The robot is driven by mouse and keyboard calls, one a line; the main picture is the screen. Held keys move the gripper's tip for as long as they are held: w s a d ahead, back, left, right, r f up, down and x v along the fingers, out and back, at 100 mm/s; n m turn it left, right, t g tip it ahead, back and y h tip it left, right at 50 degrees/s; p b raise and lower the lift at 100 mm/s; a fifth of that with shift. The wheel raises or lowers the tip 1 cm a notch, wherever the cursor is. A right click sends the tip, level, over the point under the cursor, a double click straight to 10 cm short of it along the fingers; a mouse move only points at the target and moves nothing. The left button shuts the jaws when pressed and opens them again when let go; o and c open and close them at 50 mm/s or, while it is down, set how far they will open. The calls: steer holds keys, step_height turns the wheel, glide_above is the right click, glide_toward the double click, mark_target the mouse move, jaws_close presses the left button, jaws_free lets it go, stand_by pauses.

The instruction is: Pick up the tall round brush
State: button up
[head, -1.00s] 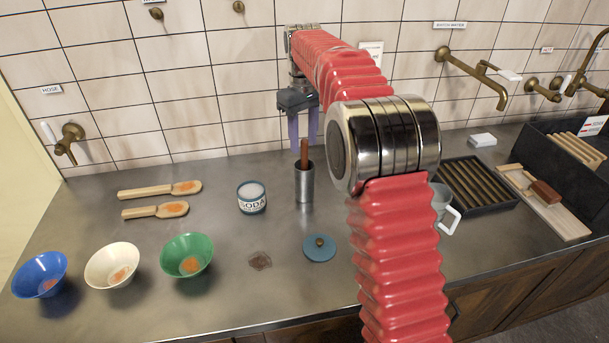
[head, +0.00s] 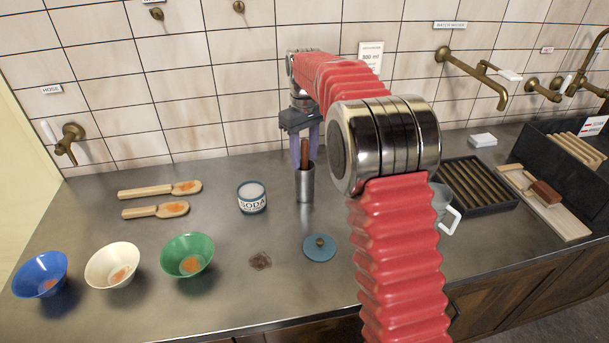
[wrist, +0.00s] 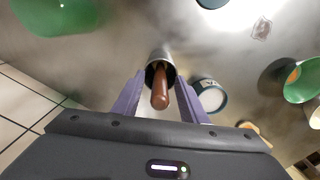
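The tall round brush shows as a brown handle (head: 304,150) standing upright in a grey metal cup (head: 305,184) on the counter; its lower end is hidden inside the cup. My gripper (head: 304,160) points down over the cup, its purple fingers on either side of the handle. In the wrist view the handle (wrist: 160,88) lies between the two fingers of my gripper (wrist: 158,88), with gaps showing beside it. The gripper is open and does not hold the handle.
A soda tin (head: 252,198) stands left of the cup, with a blue lid (head: 319,248) in front. Two wooden scoops (head: 160,190) and blue, cream and green bowls (head: 187,257) are further left. A slatted black tray (head: 478,186) is at right. The tiled wall is close behind.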

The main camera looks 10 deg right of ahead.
jaws_close()
stand_by(0.4)
steer(key=shift+r, duration=0.1)
